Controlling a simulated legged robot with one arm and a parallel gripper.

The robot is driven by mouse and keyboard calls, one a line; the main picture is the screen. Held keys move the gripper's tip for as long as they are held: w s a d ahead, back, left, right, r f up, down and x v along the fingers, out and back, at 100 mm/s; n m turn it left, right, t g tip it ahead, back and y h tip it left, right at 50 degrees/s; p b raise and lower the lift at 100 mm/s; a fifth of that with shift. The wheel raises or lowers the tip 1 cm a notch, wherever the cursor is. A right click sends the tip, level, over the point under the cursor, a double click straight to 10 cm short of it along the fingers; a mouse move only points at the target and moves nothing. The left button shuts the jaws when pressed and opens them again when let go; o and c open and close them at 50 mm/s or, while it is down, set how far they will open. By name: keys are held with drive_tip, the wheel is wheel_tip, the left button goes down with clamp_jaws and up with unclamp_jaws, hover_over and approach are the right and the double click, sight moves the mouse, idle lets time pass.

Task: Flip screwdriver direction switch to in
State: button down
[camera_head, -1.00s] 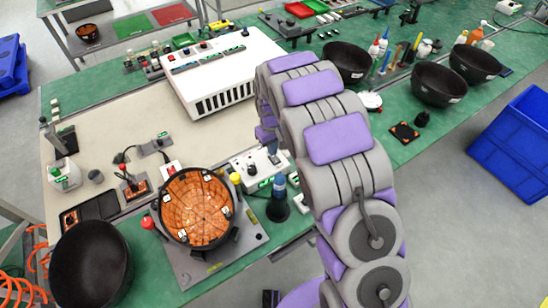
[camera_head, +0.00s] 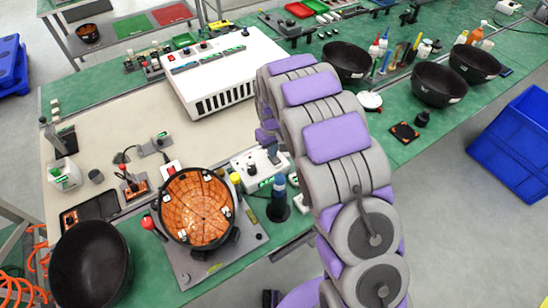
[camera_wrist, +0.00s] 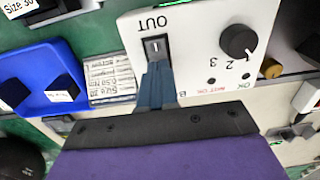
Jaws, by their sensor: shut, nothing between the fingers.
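The white screwdriver control box (camera_head: 247,165) stands on the bench in the head view, partly behind my arm. In the wrist view its front panel (camera_wrist: 205,60) appears upside down. The direction switch (camera_wrist: 155,47) is a small rocker in a black frame, with the word OUT beside it. My gripper (camera_wrist: 155,70) is shut and empty, its blue-grey fingers pointing at the switch. The fingertips are at the lower edge of the switch frame in the picture and hide part of it. I cannot tell whether they touch the rocker.
A black knob (camera_wrist: 238,40) marked with numbers is right of the switch. A blue bin (camera_wrist: 45,78) lies to the left. In the head view, a round orange fixture (camera_head: 196,207), a blue-topped dark screwdriver (camera_head: 278,200) and a large white unit (camera_head: 222,70) surround the control box.

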drive_tip(key=shift+f, duration=0.3)
drive_tip(key=shift+r, duration=0.15)
drive_tip(key=shift+r+p, duration=1.35)
drive_tip(key=shift+r, duration=2)
